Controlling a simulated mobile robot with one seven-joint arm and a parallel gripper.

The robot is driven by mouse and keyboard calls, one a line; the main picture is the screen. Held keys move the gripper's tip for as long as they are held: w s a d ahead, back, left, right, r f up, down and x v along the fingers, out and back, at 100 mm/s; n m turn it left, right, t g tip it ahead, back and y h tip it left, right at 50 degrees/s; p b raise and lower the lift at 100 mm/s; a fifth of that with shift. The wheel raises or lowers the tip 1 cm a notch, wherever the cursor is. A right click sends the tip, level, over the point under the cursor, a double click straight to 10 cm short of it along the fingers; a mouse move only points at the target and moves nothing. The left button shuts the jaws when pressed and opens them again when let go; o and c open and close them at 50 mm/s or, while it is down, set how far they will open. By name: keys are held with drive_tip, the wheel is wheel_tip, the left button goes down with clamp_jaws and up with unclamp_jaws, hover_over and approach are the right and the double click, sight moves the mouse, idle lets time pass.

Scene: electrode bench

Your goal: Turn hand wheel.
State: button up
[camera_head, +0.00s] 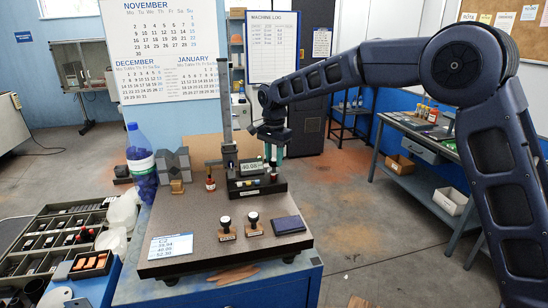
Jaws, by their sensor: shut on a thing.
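A height gauge with a tall grey column (225,105) stands on a dark granite plate (190,236). Its digital display (249,168) appears to read about 40.05. My gripper (273,150) points down just right of the display, at the gauge's right side, with teal fingers. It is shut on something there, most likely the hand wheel. The wheel itself is hidden by the fingers or too small to make out.
Two stamps (227,229) and a dark ink pad (288,225) lie in front of the gauge. A printed card (171,246) lies front left. A blue-capped bottle (139,160) and grey blocks (172,163) stand left. My arm reaches in from the right.

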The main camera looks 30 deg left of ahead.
sight(274, 160)
drive_tip(key=o, duration=1)
wheel_tip(274, 160, up, 11)
drive_tip(key=shift+f, duration=0.1)
idle(0.4)
